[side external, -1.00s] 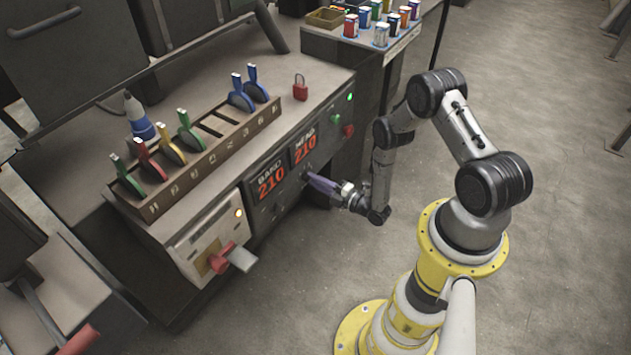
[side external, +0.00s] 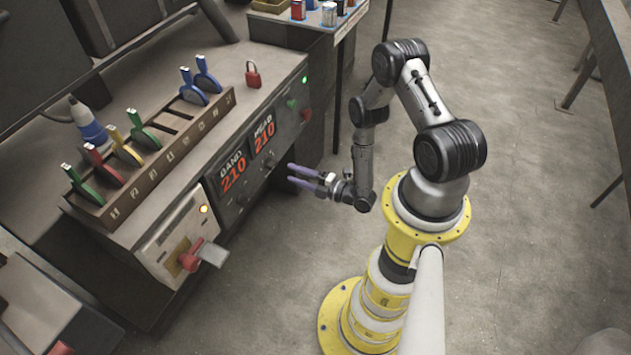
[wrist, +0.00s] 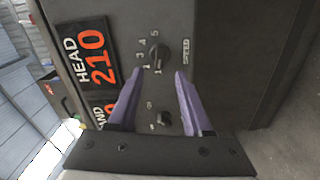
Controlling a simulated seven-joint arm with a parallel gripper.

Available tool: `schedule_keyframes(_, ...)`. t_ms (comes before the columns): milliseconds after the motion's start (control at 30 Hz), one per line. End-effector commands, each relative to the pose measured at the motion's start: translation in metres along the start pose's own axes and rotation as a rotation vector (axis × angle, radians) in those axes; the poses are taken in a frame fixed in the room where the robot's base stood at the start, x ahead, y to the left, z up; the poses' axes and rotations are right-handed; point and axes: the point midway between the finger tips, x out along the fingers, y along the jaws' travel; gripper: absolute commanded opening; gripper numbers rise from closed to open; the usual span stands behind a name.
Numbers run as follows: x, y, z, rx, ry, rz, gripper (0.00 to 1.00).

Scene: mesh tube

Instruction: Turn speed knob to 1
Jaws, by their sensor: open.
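The speed knob (wrist: 159,56) is a dark round knob on the grey panel, upper middle in the wrist view. The numerals I can read, 1, 3, 4 and 5, curve around its left and upper side, and a SPEED label (wrist: 187,52) is to its right. Which numeral its pointer marks is too small to tell. My gripper (wrist: 160,73) has two purple fingers, spread with nothing between them. The knob shows between and just beyond the tips. In the side external view my gripper (side external: 291,174) is in front of the panel, apart from it.
A second dark knob (wrist: 163,119) shows between my fingers, lower in the wrist view. Red 210 displays (side external: 264,138) are on the panel. A red-handled lever (side external: 190,256) juts out at the front left. The floor around my base is clear.

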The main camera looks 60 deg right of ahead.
Motion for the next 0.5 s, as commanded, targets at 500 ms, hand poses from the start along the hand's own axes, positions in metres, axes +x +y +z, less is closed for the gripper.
schedule_keyframes(500, -0.07, 0.0, 0.002, -0.001, -0.004, 0.0, 0.5)
